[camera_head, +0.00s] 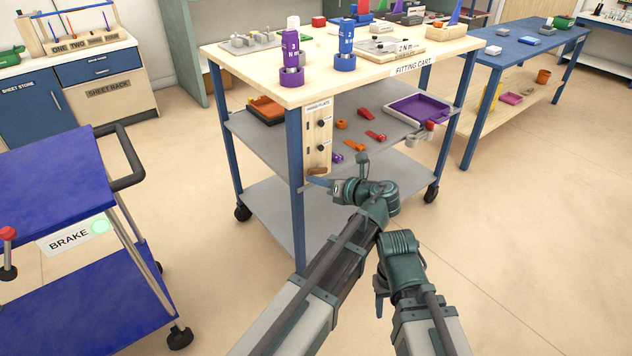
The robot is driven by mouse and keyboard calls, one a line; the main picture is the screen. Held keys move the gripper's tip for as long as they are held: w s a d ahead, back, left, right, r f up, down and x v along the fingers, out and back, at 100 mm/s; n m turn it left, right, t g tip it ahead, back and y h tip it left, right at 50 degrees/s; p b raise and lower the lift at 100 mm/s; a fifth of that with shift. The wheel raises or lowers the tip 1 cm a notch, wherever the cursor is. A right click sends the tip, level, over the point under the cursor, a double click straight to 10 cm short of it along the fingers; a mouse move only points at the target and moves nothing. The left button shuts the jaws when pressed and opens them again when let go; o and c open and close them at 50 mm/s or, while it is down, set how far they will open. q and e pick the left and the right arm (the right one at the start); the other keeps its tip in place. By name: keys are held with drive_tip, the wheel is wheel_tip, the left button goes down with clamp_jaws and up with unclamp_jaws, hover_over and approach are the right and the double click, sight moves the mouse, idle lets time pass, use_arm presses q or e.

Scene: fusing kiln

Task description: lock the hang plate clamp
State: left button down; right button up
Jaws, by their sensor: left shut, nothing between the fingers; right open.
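The hang plate (317,137) is a narrow pale wooden board with a label at its top. It hangs upright at the front corner of the fitting cart, beside the blue leg. Small dark fittings show on its face. A brown lever-like piece (317,171) sits at its lower end; I cannot tell whether it is the clamp's handle or how it is set. My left gripper (319,182) is shut and empty, just below that piece; contact is unclear. My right gripper (380,303) is open, lower and to the right, away from the plate, and partly hidden by its own arm.
The fitting cart (262,87) carries purple and blue tools on top. Its middle shelf (358,108) holds an orange tray, a purple tray and small coloured parts. A blue brake trolley (60,190) stands at the left. The floor to the right is clear.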

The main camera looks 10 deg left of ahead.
use_arm(q)
drive_tip(key=shift+w+r+m+g+y, duration=0.15)
drive_tip(key=shift+r+m+g+y, duration=0.2)
drive_tip(key=shift+r+m, duration=0.4)
drive_tip(key=shift+w+d+r+p, duration=0.25)
drive_tip(key=shift+r+p, duration=0.25)
drive_tip(key=shift+p, duration=0.3)
drive_tip(key=shift+w+d+r+p, duration=0.2)
drive_tip(key=shift+w+r+p, duration=0.05)
drive_tip(key=shift+r+p, duration=0.1)
drive_tip(key=shift+f, duration=0.1)
